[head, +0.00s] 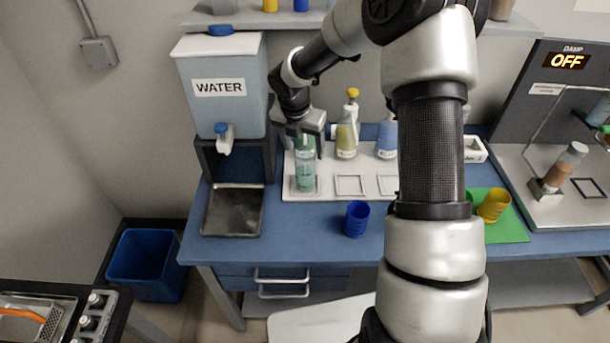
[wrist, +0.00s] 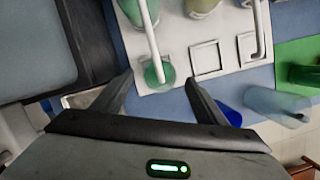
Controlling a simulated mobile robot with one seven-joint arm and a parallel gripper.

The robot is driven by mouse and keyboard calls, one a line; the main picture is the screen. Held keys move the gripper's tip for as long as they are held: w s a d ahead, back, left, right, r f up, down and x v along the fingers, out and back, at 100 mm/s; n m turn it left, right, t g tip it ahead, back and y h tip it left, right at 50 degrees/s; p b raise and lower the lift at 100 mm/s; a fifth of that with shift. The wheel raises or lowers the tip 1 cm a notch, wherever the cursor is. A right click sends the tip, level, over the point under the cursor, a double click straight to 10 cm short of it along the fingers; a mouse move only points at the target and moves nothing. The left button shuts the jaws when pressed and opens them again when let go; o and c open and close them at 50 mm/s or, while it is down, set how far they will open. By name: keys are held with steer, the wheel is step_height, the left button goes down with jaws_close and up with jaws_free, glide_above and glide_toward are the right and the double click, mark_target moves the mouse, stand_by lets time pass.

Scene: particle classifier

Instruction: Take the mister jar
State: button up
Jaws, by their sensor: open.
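A clear jar with green contents (head: 305,171) stands upright in the left square slot of a white tray (head: 330,193). I cannot read a label that marks it as the mister jar. My gripper (head: 311,143) is at its upper part, pointing down and open. In the wrist view a round green shape (wrist: 159,73) lies between the spread fingertips (wrist: 159,79). I cannot tell whether a finger touches it. A flask with yellow liquid (head: 346,141) and a bottle with blue liquid (head: 386,138) stand behind on the tray.
A water dispenser (head: 222,108) stands close left of my gripper, with a dark drip pan (head: 234,211) below. A blue cup (head: 356,219) stands in front of the tray. A yellow cup (head: 493,206) is on a green mat (head: 507,233). White bars (wrist: 152,42) rise near the slots.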

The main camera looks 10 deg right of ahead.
mark_target(305, 157)
steer(key=x, duration=0.5)
steer(key=shift+s+a+f, duration=0.15)
steer(key=shift+f, duration=0.25)
steer(key=shift+r, duration=0.1)
jaws_close()
steer(key=shift+r, duration=0.15)
